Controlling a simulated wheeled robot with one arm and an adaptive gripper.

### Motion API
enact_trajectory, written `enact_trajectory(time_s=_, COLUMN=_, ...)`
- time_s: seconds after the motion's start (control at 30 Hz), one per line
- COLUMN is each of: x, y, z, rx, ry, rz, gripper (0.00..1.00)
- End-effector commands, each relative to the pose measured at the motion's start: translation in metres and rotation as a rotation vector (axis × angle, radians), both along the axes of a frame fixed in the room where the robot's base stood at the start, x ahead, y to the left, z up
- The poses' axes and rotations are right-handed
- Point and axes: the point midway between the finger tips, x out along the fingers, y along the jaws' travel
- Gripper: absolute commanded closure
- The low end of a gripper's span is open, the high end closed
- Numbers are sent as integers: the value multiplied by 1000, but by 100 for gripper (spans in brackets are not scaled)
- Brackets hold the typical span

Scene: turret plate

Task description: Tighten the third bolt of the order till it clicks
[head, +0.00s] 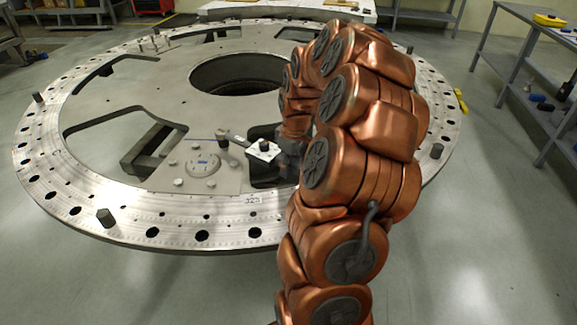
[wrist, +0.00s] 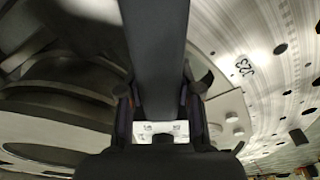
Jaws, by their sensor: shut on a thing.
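My gripper (head: 286,150) is over the turret plate (head: 140,95), partly hidden by my arm in the head view. In the wrist view its dark fingers (wrist: 160,100) are shut on a dark bar (wrist: 157,45), which looks like a wrench handle. In the head view a slim grey tool (head: 236,138) reaches left from the gripper, its head close to the round flange (head: 200,164). A white piece with dark marks (head: 263,150) sits beside the gripper. Several bolts (head: 178,183) ring the flange. I cannot tell whether the tool touches a bolt, nor the bolt order.
The plate has a large central hole (head: 238,73), cut-outs and upright dark posts (head: 105,217). A grey workbench (head: 540,60) stands at right. The floor at front left is clear.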

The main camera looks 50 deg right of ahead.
Motion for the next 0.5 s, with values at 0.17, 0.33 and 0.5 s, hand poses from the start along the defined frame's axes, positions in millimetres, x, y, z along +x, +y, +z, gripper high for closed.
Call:
enact_trajectory(time_s=0.17, x=1, y=-1, z=-1, rx=-2, ry=-3, rz=0, gripper=100)
enact_trajectory(time_s=0.33, x=1, y=-1, z=-3, rx=-2, ry=-3, rz=0, gripper=100)
enact_trajectory(time_s=0.5, x=1, y=-1, z=-4, rx=-2, ry=-3, rz=0, gripper=100)
